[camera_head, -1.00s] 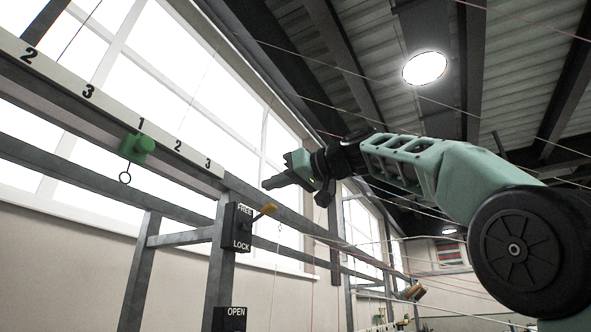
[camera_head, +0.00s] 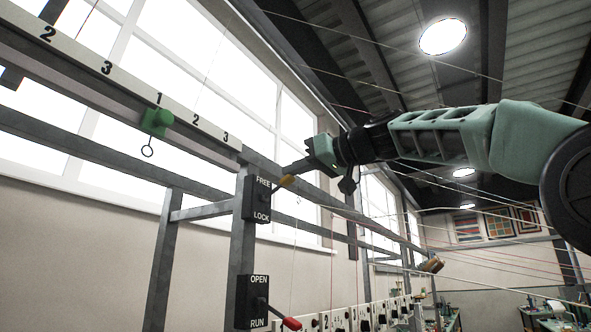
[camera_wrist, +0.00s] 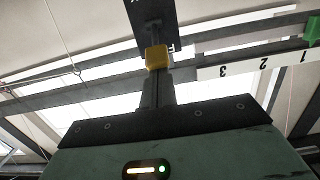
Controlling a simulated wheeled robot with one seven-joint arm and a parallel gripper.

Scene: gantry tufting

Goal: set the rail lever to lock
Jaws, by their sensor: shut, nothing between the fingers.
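The rail lever is a dark box (camera_head: 257,199) on a grey post, marked FREE above and LOCK below. Its yellow-tipped handle (camera_head: 287,181) sticks out to the right and tilts up, toward the FREE side. My gripper (camera_head: 286,171) is shut and empty, with its fingertips at or just above the yellow tip; I cannot tell whether they touch. In the wrist view the yellow tip (camera_wrist: 157,57) shows just beyond my shut fingers (camera_wrist: 157,88), in line with them, and the dark box (camera_wrist: 152,14) is behind it.
A second box (camera_head: 252,302) marked OPEN and RUN, with a red-tipped handle (camera_head: 291,323) slanting down, sits lower on the post. A numbered rail (camera_head: 105,68) carries a green slider (camera_head: 156,122) with a hanging ring. Thin threads cross the space on the right.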

